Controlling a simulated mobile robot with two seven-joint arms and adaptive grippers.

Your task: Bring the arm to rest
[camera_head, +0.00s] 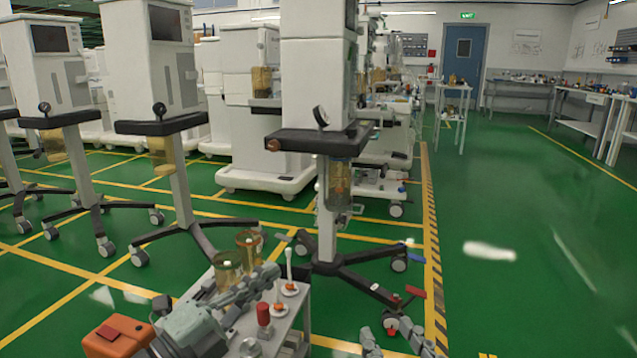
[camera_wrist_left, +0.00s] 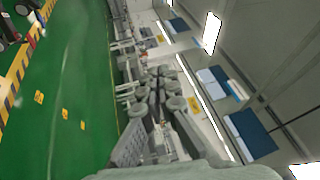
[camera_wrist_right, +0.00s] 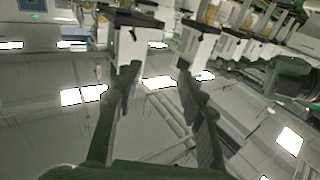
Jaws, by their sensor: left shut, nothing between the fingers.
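My left gripper (camera_head: 268,274) reaches in from the lower left in the head view, over a small cart (camera_head: 300,312). Its fingers are together with nothing between them. In the left wrist view the closed left fingers (camera_wrist_left: 157,82) show against the room. My right gripper (camera_head: 394,338) is at the bottom edge of the head view, right of the small cart, with two fingers apart. In the right wrist view the right fingers (camera_wrist_right: 158,78) are spread wide, with nothing between them.
The small cart carries amber jars (camera_head: 227,270), a red-capped item (camera_head: 263,318) and white upright pieces (camera_head: 289,275). A wheeled anaesthesia machine (camera_head: 318,75) stands behind it, its dark legs spread on the floor. The green floor (camera_head: 520,260) is open at the right.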

